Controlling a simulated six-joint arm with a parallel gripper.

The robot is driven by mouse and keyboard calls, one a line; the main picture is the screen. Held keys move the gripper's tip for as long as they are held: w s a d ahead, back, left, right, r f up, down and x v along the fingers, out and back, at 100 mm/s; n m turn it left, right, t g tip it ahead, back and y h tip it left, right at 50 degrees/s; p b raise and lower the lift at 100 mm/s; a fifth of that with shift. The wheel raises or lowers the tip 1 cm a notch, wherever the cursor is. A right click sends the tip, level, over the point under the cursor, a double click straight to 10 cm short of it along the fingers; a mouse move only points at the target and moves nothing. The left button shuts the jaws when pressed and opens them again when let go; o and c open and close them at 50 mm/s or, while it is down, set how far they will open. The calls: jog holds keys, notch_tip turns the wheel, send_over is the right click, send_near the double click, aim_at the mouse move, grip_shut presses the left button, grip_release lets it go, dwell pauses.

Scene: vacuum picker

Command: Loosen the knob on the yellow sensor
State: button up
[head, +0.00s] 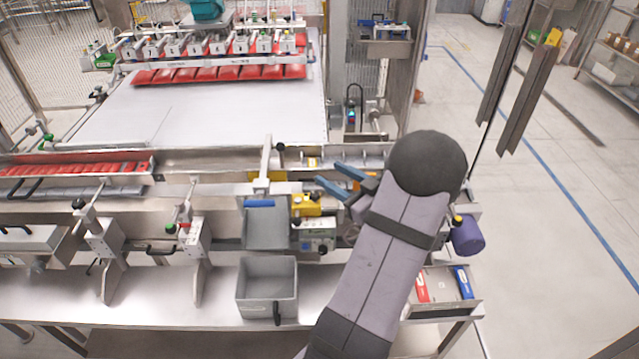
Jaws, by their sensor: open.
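The yellow sensor (306,206) is a small yellow block at the middle of the machine's front, just right of a grey chute with a blue strip. A small dark spot shows near its lower left, but I cannot tell whether it is the knob. My gripper (328,173) is open, with two blue-grey fingers pointing left. In the picture it is above and to the right of the yellow sensor, and nothing shows between the fingers. I cannot judge its height over the sensor. My arm hides part of the machine to the right of the sensor.
A grey bin (267,287) with a black handle stands on the bench. A metal post (266,160) rises left of my gripper. A tray (441,286) with red and blue items is at right.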

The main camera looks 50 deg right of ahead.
aim_at(315, 194)
jog(key=f+g, duration=0.1)
jog(key=f, duration=0.1)
jog(key=s+f+m+g, duration=0.1)
jog(key=f, duration=0.1)
jog(key=f+g, duration=0.1)
jog(key=f, duration=0.2)
jog(key=shift+s+a+f, duration=0.1)
jog(key=shift+s+a, duration=0.2)
jog(key=shift+a, duration=0.1)
jog(key=shift+p+x, duration=1)
jog(key=shift+x, duration=2.6)
jog(key=shift+c, duration=0.3)
jog(key=c, duration=1)
